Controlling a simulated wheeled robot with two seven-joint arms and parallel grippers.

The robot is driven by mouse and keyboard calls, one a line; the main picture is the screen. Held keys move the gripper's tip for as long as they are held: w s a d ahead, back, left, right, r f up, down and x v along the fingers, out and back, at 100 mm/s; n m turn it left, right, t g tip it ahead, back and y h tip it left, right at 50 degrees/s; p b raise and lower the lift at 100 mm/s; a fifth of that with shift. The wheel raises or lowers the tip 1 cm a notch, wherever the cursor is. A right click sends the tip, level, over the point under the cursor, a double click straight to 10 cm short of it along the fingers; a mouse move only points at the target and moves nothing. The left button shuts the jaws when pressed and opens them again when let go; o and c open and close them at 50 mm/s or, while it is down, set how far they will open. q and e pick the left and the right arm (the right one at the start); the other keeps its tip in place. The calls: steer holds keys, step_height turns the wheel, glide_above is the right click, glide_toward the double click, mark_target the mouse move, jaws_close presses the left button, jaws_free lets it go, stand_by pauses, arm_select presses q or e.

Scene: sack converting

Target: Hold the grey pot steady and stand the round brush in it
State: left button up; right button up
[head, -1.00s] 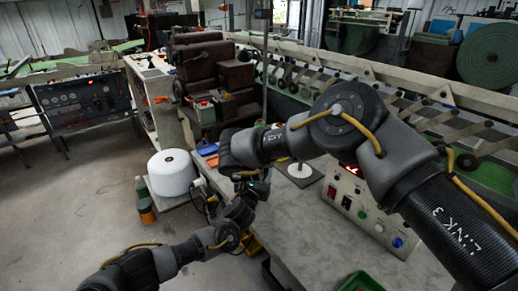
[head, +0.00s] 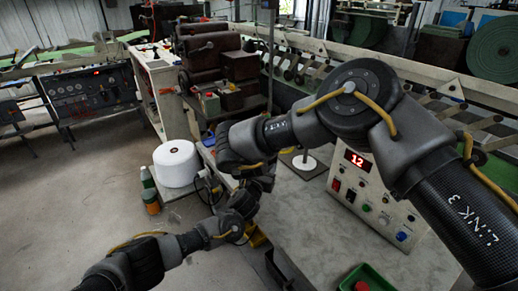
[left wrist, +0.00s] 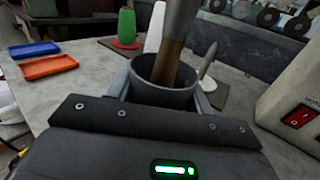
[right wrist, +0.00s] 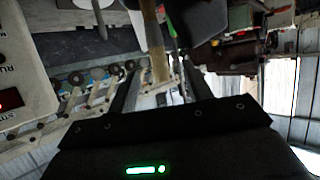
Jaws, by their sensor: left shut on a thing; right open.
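My left gripper (left wrist: 162,94) is shut on the grey pot (left wrist: 146,93) and holds it upright in the left wrist view. The round brush (left wrist: 169,66) stands in the pot, leaning slightly; its brown part goes down inside the rim and a grey part is above. Its lower end is hidden by the pot wall. In the right wrist view a tan length of the brush (right wrist: 152,42) runs between the fingers of my right gripper (right wrist: 160,88), which is open. In the head view both grippers and the pot are largely hidden behind my arms.
A blue tray (left wrist: 36,49) and an orange tray (left wrist: 48,67) lie on the table left of the pot. A green cone (left wrist: 126,25) stands behind. A control box (head: 372,205) and a green tray (head: 382,283) with a red thing are on the right. A grey pointed thing (left wrist: 207,61) shows near the pot.

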steer(key=v, duration=0.8)
steer(key=shift+s, duration=0.2)
steer(key=shift+r, duration=0.1)
stand_by(0.4)
arm_select(q)
steer(key=o, duration=1.1)
steer(key=shift+c, duration=0.2)
